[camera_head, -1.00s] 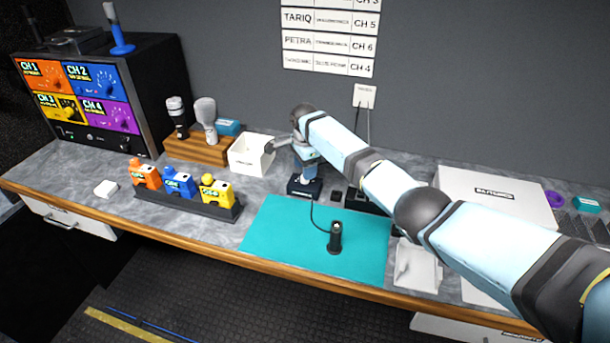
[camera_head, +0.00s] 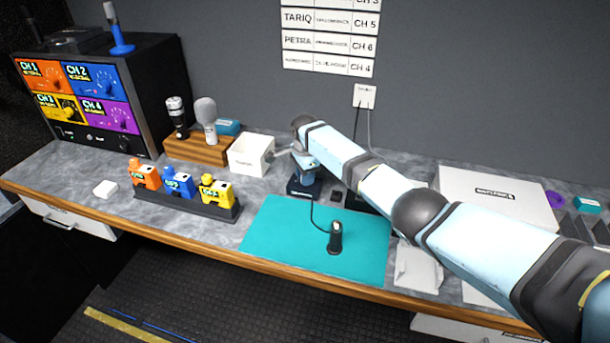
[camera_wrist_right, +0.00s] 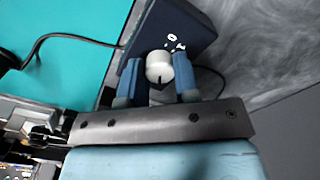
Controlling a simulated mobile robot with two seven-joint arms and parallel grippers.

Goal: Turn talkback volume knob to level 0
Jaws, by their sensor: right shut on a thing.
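The talkback box is a dark navy box (camera_wrist_right: 185,22) with a white volume knob (camera_wrist_right: 159,67) and small white marks beside it. In the head view the box (camera_head: 303,189) sits on the bench behind the teal mat, partly covered by my right wrist, and the knob is hidden there. My right gripper (camera_wrist_right: 160,78) has its two blue fingers on either side of the knob, shut on it. A dark pointer line on the knob points toward the gripper's palm. The marks are too blurred to read the level surely. My left gripper is not in view.
A teal mat (camera_head: 275,240) with a small black upright device (camera_head: 335,238) on it lies in front. A white open box (camera_head: 250,155) stands left of my right wrist. Colored packs in a black rack (camera_head: 190,205) are farther left. A large white case (camera_head: 495,200) is right.

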